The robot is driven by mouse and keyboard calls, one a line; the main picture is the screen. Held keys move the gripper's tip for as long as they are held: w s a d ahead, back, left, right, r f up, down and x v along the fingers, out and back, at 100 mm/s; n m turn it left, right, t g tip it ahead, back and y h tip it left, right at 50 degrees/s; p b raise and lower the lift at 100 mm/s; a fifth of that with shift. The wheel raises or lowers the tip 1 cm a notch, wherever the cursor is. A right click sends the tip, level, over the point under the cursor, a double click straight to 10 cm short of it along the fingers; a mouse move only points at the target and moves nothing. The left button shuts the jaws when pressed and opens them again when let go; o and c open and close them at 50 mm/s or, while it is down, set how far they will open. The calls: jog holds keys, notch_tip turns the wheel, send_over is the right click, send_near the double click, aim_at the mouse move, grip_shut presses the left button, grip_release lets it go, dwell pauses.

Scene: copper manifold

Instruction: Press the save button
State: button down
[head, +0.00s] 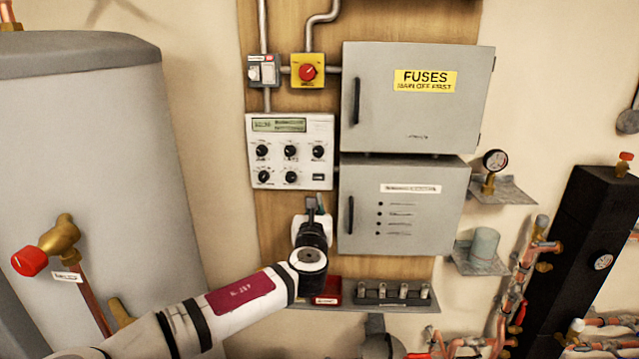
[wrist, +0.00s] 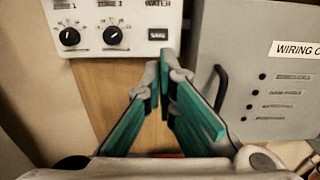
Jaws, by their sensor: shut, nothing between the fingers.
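The save button (wrist: 158,34) is a small dark rectangle with pale lettering, at the lower right of the white control panel (head: 290,122). It also shows in the head view (head: 318,178). My gripper (wrist: 163,75) is shut and empty, its green-padded fingers meeting at the tips. In the wrist view the tips appear just below the button. In the head view my gripper (head: 314,204) is below the panel's lower right corner. I see no contact with the button, and the gap in depth is hard to judge.
Dark knobs (head: 290,151) sit left of and above the button. A grey wiring cabinet (head: 410,218) with a dark handle stands close to the right, under the fuses cabinet (head: 420,115). A shelf (head: 375,303) with small items is below. Bare wooden board lies under the panel.

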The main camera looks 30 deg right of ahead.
aim_at(319, 177)
jog(key=x, duration=1.4)
jog(key=shift+d, duration=0.1)
jog(key=shift+w+d+f, duration=0.1)
jog(key=shift+w+d, duration=0.1)
jog(key=shift+w, duration=0.15)
jog(key=shift+w+d, duration=0.1)
jog(key=shift+w, duration=0.2)
jog(key=shift+r, duration=0.25)
